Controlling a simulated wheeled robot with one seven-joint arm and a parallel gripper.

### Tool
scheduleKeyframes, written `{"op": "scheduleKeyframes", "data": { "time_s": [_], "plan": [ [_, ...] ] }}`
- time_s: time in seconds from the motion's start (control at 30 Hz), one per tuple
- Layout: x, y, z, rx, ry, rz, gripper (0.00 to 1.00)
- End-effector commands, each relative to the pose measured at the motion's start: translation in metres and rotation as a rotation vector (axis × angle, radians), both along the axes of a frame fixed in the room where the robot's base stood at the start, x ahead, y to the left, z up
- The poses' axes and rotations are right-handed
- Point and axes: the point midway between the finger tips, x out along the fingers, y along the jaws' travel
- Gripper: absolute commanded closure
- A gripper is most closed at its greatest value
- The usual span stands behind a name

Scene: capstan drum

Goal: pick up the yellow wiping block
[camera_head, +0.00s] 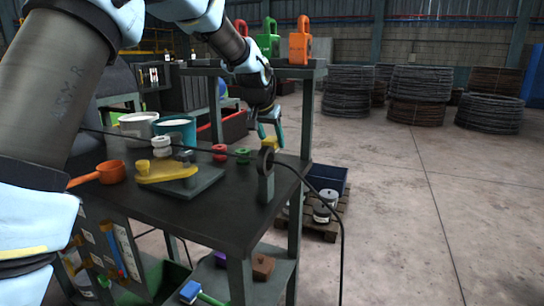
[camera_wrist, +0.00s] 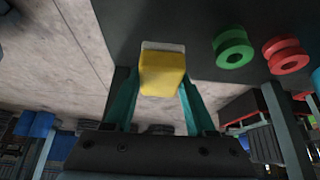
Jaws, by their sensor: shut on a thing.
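The yellow wiping block (camera_wrist: 162,73) has a pale strip along one end and sits between the two teal fingers of my gripper (camera_wrist: 160,88) in the wrist view. My gripper (camera_head: 270,130) is shut on it. In the head view only a small part of the yellow block (camera_head: 269,142) shows below the fingers, near the far right edge of the dark table (camera_head: 225,212). I cannot tell whether the block touches the tabletop.
A dark upright post with a ring (camera_head: 266,176) stands close by, with a black line running through it. Green (camera_wrist: 233,48) and red (camera_wrist: 286,54) spools lie beside the block. A yellow lever plate (camera_head: 165,170), orange ladle (camera_head: 108,172) and tubs are further left.

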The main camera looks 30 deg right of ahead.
Motion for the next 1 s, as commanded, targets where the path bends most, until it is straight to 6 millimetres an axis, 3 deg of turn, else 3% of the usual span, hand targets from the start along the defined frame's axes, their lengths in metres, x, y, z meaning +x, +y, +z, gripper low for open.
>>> {"op": "scheduleKeyframes", "data": {
  "time_s": [0.07, 0.6, 0.8, 1.0],
  "plan": [
    [0.000, -0.001, 0.016, -0.004, -0.003, -0.001, 1.00],
    [-0.102, -0.065, 0.010, -0.001, -0.001, -0.004, 1.00],
    [-0.131, -0.084, 0.011, -0.001, 0.000, -0.004, 1.00],
    [-0.147, -0.095, 0.012, 0.001, -0.001, -0.002, 1.00]
  ]
}}
